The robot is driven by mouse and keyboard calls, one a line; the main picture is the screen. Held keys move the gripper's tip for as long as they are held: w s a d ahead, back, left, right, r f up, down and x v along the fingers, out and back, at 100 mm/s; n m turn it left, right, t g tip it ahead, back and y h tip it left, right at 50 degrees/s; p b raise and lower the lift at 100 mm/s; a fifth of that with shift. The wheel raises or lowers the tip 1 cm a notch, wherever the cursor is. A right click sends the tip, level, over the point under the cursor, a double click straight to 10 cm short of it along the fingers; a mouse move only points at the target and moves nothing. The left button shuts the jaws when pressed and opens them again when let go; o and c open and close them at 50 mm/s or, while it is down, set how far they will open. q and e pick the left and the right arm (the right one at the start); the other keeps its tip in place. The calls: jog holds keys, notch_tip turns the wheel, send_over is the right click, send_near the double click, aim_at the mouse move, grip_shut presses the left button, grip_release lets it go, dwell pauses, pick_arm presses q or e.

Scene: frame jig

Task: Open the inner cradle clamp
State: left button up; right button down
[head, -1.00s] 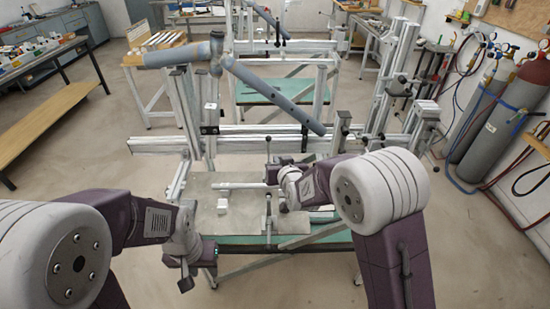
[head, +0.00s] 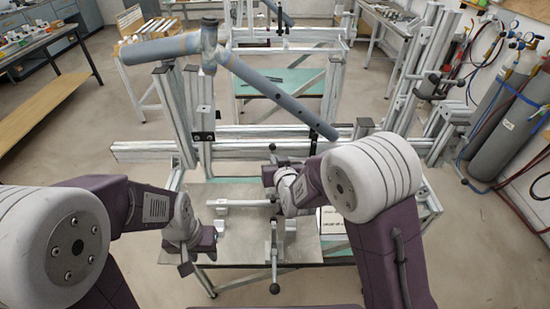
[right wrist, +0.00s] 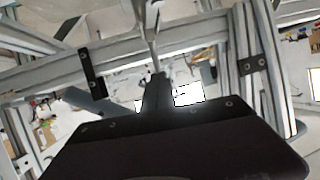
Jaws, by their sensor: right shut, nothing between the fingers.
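The frame jig (head: 230,128) carries grey-blue tubes (head: 275,92) above a metal plate (head: 235,240). A clamp-like post with a handle (head: 274,262) stands at the plate's middle, its dark ball end toward me. I cannot tell whether this is the inner cradle clamp. My right gripper (head: 272,176) is shut and empty beside the top of this post. In the right wrist view, its dark fingertips (right wrist: 155,85) are close below a thin grey rod (right wrist: 149,35); contact is unclear. My left gripper (head: 190,262) hangs at the plate's left edge, its jaw opening unclear.
A white bar (head: 240,203) lies across the plate. A white card with dark print (head: 334,220) is right of it. Upright aluminium posts (head: 412,62) and gas cylinders (head: 500,105) stand at the right.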

jog(key=shift+s+r, duration=0.15)
jog(key=shift+s, duration=0.1)
